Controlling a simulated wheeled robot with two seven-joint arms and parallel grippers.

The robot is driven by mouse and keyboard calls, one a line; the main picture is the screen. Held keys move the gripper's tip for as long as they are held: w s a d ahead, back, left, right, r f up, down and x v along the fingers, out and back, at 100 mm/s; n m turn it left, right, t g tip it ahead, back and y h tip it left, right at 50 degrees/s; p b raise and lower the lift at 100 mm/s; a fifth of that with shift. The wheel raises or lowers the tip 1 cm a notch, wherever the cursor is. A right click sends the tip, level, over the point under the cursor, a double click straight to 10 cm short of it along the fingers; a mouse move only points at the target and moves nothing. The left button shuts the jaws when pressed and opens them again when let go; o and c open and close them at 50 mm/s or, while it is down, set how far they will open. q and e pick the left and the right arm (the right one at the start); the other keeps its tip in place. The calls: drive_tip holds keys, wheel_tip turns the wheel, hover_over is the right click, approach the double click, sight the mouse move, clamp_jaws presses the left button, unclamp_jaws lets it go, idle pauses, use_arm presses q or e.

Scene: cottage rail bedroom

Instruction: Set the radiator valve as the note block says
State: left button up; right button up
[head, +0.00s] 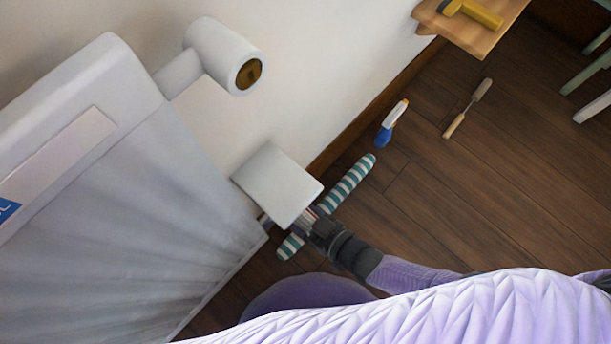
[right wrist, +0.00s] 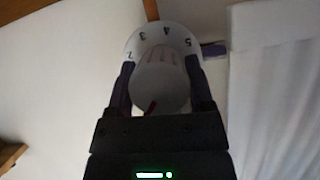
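The numbered dial (right wrist: 165,38) shows in the right wrist view, with the digits 2, 3, 4 and 5 legible around it. A rounded white knob (right wrist: 160,88) stands in front of it, with a small dark red mark low on it. My right gripper (right wrist: 160,62) has one finger on each side of the knob; I cannot tell whether they press on it. In the head view my right gripper (head: 290,218) is partly hidden by a white box-like part (head: 277,185) beside the radiator (head: 120,200). I see no readable note block. My left gripper is not in view.
A white cylinder with a brown end (head: 225,55) juts from the radiator's top. A striped roll (head: 345,185), a blue-and-white item (head: 391,124) and a thin tool (head: 466,108) lie on the wooden floor. A small wooden table (head: 480,38) bears a yellow object. A blue lettered patch (head: 6,210) is cut off.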

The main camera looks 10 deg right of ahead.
drive_tip(key=c, duration=0.5)
drive_tip(key=shift+c, duration=0.2)
drive_tip(key=shift+m+g+y, duration=0.4)
drive_tip(key=shift+m+y, duration=0.2)
drive_tip(key=shift+m, duration=0.5)
drive_tip(key=shift+m+g+y, duration=0.3)
drive_tip(key=shift+m+y, duration=0.5)
drive_tip(key=shift+m, duration=0.4)
drive_tip(key=shift+s, duration=0.1)
drive_tip(key=o, duration=1.2)
drive_tip(key=shift+o, duration=0.2)
